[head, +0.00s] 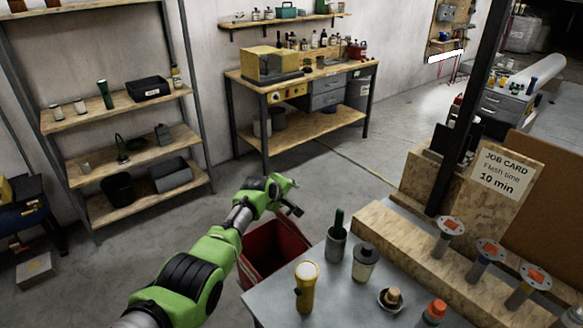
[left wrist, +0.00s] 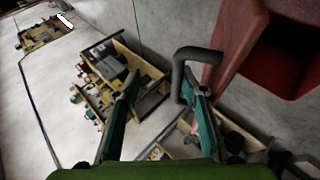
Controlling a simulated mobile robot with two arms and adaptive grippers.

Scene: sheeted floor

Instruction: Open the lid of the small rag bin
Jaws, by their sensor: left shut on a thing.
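The small red rag bin (head: 262,262) stands on the floor beside the grey table, and I look down into its dark red inside. Its near side is partly hidden by my left arm and the table. In the left wrist view the red bin (left wrist: 290,72) is at the upper right, with a dark grey bent handle (left wrist: 188,62) on its red panel, which seems to be the lid. My left gripper (head: 291,196) is over the bin's far edge, shut on the handle. The handle lies by the right finger in the wrist view. My right gripper is out of view.
The grey table (head: 335,285) holds a yellow torch (head: 306,285), cups and a small dish close to my arm. Wooden shelves (head: 120,145) stand at the left and a workbench (head: 300,95) behind. The floor between them is free.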

